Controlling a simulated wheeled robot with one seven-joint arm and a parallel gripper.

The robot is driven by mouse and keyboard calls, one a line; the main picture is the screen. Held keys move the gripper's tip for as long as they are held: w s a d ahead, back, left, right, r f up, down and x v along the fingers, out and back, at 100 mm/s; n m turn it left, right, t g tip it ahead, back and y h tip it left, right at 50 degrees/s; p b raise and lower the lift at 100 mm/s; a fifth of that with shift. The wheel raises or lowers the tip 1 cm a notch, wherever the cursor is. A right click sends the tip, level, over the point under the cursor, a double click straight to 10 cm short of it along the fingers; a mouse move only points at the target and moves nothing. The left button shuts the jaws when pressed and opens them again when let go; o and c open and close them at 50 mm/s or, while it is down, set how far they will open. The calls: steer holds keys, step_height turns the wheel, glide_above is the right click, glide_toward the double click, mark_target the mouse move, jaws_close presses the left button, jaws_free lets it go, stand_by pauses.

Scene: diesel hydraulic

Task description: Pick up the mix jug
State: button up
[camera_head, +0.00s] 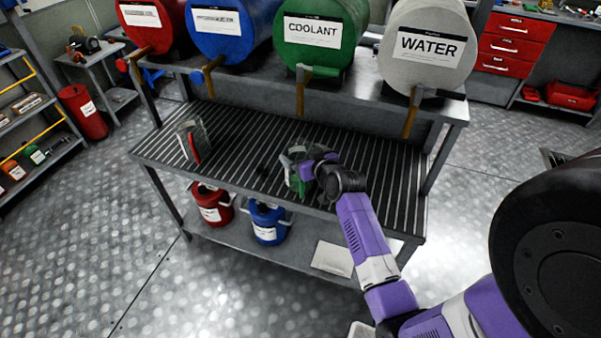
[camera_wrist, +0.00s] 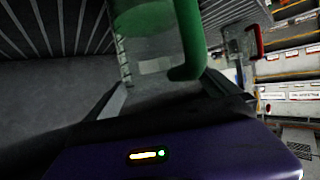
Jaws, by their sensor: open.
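A clear jug with a green handle (camera_head: 293,182) stands on the slatted rack, partly hidden by my gripper (camera_head: 318,168). No label on it can be read. In the wrist view its green handle (camera_wrist: 190,45) is close up, and its see-through body is beside it. My gripper (camera_wrist: 165,90) is open, with the handle's lower end in view between its fingers. I cannot tell whether they touch it. A second clear jug with a red handle (camera_head: 192,143) stands at the rack's left end. Its red handle (camera_wrist: 260,42) also shows in the wrist view.
Red, blue, green "COOLANT" (camera_head: 312,30) and grey "WATER" (camera_head: 430,43) drums with taps hang over the slatted rack (camera_head: 375,185). A red can (camera_head: 211,205) and a blue can (camera_head: 268,222) stand on the shelf below. The rack between the jugs is clear.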

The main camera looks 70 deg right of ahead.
steer(key=c, duration=1.7)
steer(key=shift+r, duration=0.15)
steer(key=shift+c, duration=0.3)
